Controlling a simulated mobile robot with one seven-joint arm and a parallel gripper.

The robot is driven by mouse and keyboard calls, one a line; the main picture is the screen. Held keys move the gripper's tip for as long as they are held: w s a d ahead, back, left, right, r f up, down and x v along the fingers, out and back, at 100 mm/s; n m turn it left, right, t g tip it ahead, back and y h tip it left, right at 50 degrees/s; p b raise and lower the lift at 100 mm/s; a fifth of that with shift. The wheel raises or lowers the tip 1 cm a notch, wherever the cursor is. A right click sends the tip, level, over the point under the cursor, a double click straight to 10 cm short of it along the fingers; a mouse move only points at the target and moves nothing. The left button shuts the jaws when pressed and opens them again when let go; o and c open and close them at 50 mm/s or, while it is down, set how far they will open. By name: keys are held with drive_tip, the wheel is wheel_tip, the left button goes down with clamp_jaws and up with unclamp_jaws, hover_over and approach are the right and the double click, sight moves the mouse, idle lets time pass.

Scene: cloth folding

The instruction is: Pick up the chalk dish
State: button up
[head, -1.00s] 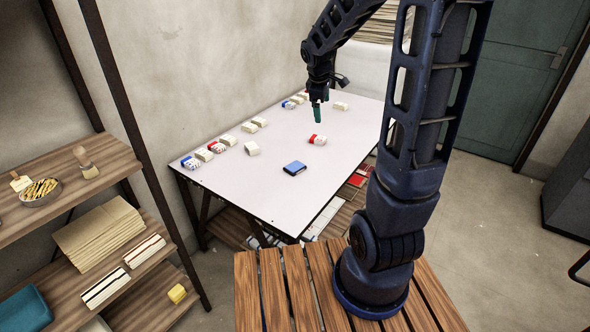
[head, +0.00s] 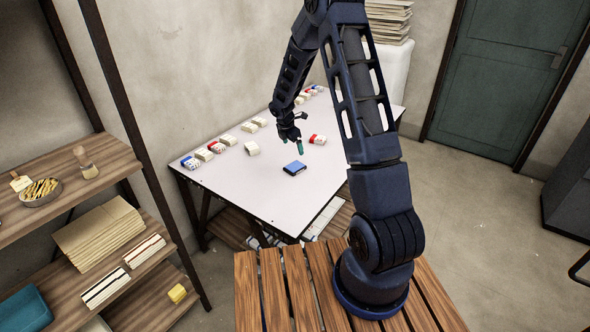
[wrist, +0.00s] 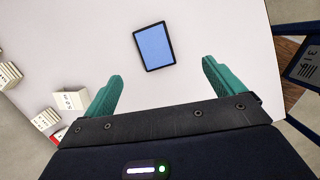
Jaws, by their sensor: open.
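A round dish of yellowish sticks (head: 40,191) stands on the left shelf; I cannot tell for sure which of the two is the chalk dish. My gripper (head: 291,142) is open and empty above the table, a little behind the blue piece. Its green fingers (wrist: 162,72) are spread wide, with the blue piece beyond their tips.
Several small cream, red and blue blocks line the left side of the white table (head: 235,185). One cream block (head: 251,148) and one red-and-white block (head: 317,139) lie nearer my gripper. The front of the tabletop is clear. A wooden shelf (head: 125,205) stands at left.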

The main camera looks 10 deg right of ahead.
wheel_tip(320, 180, down, 3)
drive_tip(key=n, duration=0.1)
hover_over(295, 166)
drive_tip(key=s+a, duration=0.1)
drive_tip(key=s, duration=0.1)
drive_tip(key=f, duration=0.5)
drive_tip(key=shift+w+a+f, duration=0.2)
drive_tip(key=shift+w+x, duration=0.15)
drive_tip(key=shift+x, duration=1.15)
drive_tip(key=shift+w+x, duration=0.2)
drive_tip(key=shift+x, duration=1.15)
drive_tip(key=shift+r, duration=0.1)
drive_tip(key=c, duration=1.2)
